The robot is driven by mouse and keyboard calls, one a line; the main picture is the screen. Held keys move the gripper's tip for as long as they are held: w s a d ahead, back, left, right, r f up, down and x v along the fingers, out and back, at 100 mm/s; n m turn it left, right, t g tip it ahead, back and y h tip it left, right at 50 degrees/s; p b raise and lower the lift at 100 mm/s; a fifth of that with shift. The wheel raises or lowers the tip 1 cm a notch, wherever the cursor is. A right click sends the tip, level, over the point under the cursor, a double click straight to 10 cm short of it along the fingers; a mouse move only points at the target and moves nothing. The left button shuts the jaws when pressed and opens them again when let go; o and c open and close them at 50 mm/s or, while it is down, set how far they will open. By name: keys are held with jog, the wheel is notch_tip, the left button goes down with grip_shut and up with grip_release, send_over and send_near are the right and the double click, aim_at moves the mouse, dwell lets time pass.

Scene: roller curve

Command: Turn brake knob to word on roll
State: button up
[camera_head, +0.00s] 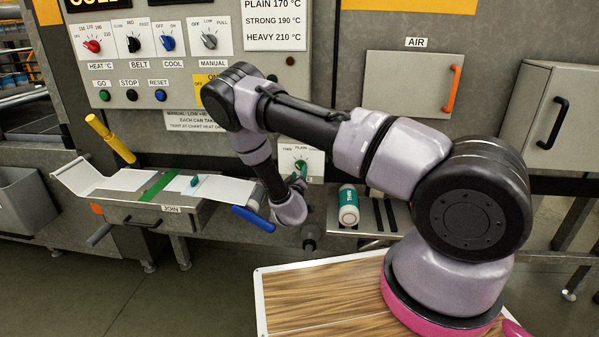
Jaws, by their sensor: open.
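The brake knob (301,164) is green and sits on a small white plate (287,156) with words along its top edge. "PLAIN" seems to stand at top middle; the words beside it are partly hidden or too small to read surely. The roll (348,207) is a white cylinder with a green band, right of my gripper; the word on its band is sideways and too small to read surely. My gripper (298,180) is open, just below and in front of the knob. I cannot tell whether its fingers touch or surround the knob, nor exactly where the knob points.
A control panel (240,20) with several knobs and buttons stands behind. A join table (135,212) with a blue handle (253,219) and a yellow handle (110,138) is at left. Dark slots lie right of the roll. A grey AIR box (405,85) with an orange handle is at right.

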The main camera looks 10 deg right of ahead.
jog(key=shift+x, duration=1.15)
grip_shut()
